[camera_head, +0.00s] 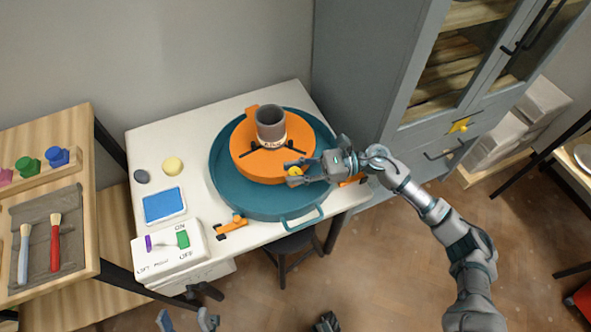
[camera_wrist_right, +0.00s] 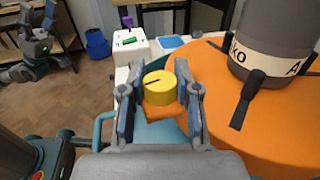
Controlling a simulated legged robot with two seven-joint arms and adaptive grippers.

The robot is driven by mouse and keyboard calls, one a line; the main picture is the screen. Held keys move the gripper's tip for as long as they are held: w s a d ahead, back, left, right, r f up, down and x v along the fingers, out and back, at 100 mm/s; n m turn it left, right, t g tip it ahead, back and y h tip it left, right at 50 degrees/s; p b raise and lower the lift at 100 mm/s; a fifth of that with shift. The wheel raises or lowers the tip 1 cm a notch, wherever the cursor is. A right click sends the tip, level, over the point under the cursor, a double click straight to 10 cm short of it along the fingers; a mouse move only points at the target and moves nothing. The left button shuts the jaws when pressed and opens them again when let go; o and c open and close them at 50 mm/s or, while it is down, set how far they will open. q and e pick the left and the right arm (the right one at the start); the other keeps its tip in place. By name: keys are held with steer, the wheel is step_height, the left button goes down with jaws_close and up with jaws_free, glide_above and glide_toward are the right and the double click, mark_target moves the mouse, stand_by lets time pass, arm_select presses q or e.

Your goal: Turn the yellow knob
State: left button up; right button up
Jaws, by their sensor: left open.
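The yellow knob (camera_wrist_right: 159,88) is a short round cylinder with a dark line on its top, on an orange mount at the edge of the orange disc. In the head view the knob (camera_head: 295,171) shows partly between the fingers of my right gripper (camera_head: 297,173). In the right wrist view my right gripper (camera_wrist_right: 159,92) has one finger on each side of the knob, with narrow gaps; contact is not clear. My left gripper (camera_head: 186,321) is open at the bottom edge of the head view, partly cut off, away from the knob.
The orange disc (camera_head: 250,170) lies in a teal pan (camera_head: 232,196) and bears a grey cup (camera_head: 270,125). A white switch box (camera_head: 168,250) stands at the table's front left.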

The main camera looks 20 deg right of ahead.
steer(key=o, duration=0.5)
steer(key=shift+c, duration=0.2)
steer(key=shift+d, duration=0.35)
steer(key=s+d, duration=0.2)
steer(key=d, duration=0.9)
steer(key=shift+s, duration=0.1)
steer(key=shift+f, duration=0.1)
